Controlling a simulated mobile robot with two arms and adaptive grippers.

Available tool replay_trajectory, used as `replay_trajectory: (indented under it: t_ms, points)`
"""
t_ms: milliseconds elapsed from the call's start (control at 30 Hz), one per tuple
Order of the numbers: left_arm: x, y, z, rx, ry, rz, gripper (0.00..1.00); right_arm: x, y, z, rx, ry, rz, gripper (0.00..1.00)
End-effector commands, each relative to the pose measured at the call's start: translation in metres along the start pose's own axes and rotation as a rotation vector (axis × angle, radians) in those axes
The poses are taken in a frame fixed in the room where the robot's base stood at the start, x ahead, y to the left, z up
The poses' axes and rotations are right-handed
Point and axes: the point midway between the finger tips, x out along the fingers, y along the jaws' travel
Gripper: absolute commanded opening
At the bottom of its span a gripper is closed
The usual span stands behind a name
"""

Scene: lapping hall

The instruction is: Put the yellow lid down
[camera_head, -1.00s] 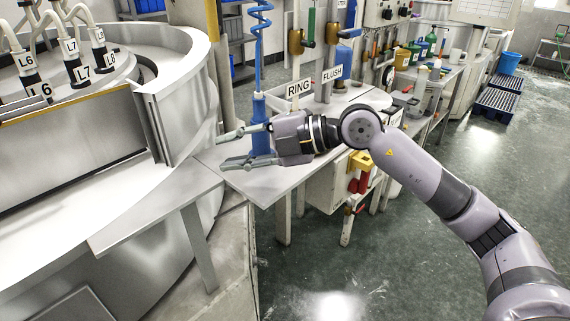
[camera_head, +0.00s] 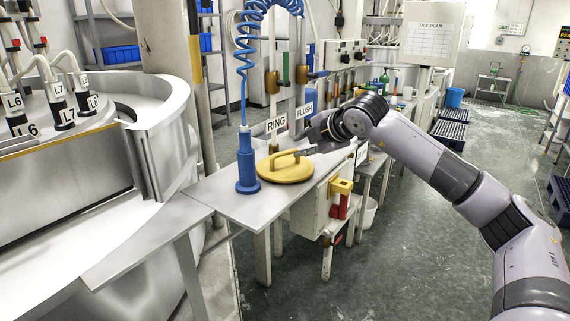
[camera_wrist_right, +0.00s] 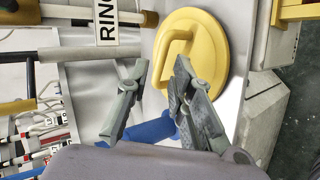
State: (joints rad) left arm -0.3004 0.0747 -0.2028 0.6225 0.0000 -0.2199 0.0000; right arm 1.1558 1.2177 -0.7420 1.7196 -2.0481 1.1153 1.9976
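The yellow lid (camera_head: 285,172), a round disc with a bar handle, lies flat at the right edge of the metal table, beside the blue spray tool (camera_head: 247,172). My right gripper (camera_head: 304,152) is by the handle, its fingers small and partly hidden in the head view. In the right wrist view its fingers (camera_wrist_right: 160,66) are apart, with the lid (camera_wrist_right: 208,50) just beyond them and the handle near the fingertips. I cannot tell whether a finger touches the handle. My left gripper is not in view.
The metal table (camera_head: 225,203) has bare room in front of the lid. RING (camera_head: 276,124) and FLUSH (camera_head: 304,110) signs stand behind it. The large round lapping machine (camera_head: 75,190) is on the left. A valve box (camera_head: 322,212) hangs below the table's right side.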

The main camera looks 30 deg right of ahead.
Motion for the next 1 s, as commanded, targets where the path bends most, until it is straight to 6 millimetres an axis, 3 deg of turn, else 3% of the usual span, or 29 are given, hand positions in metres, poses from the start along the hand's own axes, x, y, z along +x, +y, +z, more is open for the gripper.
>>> replay_trajectory:
  t_ms: [100, 367, 600, 900, 1000]
  points:
    - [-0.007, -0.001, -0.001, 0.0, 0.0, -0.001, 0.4, 0.016, 0.001, -0.001, 0.001, 0.001, -0.002, 0.21]
    - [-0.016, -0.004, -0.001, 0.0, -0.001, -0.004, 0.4, 0.035, 0.0, 0.0, 0.001, 0.002, -0.003, 0.21]
    - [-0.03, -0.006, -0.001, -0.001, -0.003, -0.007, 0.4, 0.07, -0.002, 0.0, 0.001, 0.003, -0.002, 0.21]
    - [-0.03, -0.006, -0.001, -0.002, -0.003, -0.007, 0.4, 0.077, -0.004, 0.001, 0.0, 0.001, 0.0, 0.21]
    - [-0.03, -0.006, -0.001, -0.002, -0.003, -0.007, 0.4, 0.077, -0.004, 0.001, 0.0, 0.001, 0.0, 0.16]
